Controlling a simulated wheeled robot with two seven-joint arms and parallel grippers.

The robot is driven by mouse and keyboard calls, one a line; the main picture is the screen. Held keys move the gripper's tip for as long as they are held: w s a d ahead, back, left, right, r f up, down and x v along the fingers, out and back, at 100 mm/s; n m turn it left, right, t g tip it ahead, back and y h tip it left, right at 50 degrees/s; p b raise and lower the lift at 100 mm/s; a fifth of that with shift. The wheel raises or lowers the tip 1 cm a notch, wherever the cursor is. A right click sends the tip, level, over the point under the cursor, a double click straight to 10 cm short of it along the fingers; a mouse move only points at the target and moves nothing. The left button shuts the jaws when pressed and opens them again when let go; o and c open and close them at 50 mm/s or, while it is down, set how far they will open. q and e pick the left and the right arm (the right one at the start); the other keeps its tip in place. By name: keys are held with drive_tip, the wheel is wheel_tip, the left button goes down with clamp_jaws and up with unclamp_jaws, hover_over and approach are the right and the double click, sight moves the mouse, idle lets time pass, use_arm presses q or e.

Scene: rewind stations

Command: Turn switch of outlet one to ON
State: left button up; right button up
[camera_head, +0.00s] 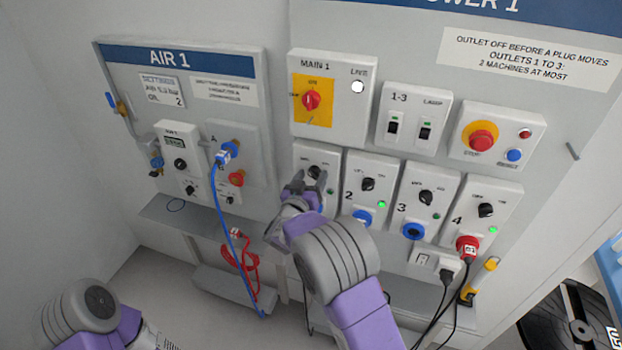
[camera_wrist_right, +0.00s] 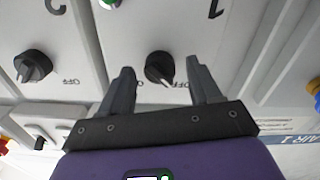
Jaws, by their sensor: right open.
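The outlet one switch is a black round knob (camera_head: 314,171) at the top of the leftmost outlet panel in the head view. In the right wrist view, where labels appear upside down, this knob (camera_wrist_right: 159,68) has its pale pointer toward the OFF lettering. My right gripper (camera_head: 306,184) is open in front of it. Its two fingers (camera_wrist_right: 163,85) lie on either side of the knob in the wrist view, with gaps showing; contact is not visible. My gripper and arm hide the lower part of outlet one. My left gripper is out of the head view.
The outlet two knob (camera_head: 368,184) stands close to the right, then outlets three (camera_head: 425,197) and four (camera_head: 486,210). A green lamp (camera_wrist_right: 110,3) shows in the wrist view. The MAIN 1 switch (camera_head: 312,100) is above. A blue hose (camera_head: 238,235) hangs at left.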

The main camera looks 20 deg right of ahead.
drive_tip(key=shift+c, duration=0.3)
drive_tip(key=c, duration=1)
drive_tip(key=m+b, duration=0.3)
drive_tip(key=shift+f, duration=0.2)
drive_tip(key=m+b, duration=0.3)
drive_tip(key=shift+m, duration=0.4)
drive_tip(key=m+b, duration=0.7)
drive_tip(key=shift+m+b, duration=1.7)
drive_tip(key=shift+m, duration=0.4)
drive_tip(key=shift+r, duration=0.1)
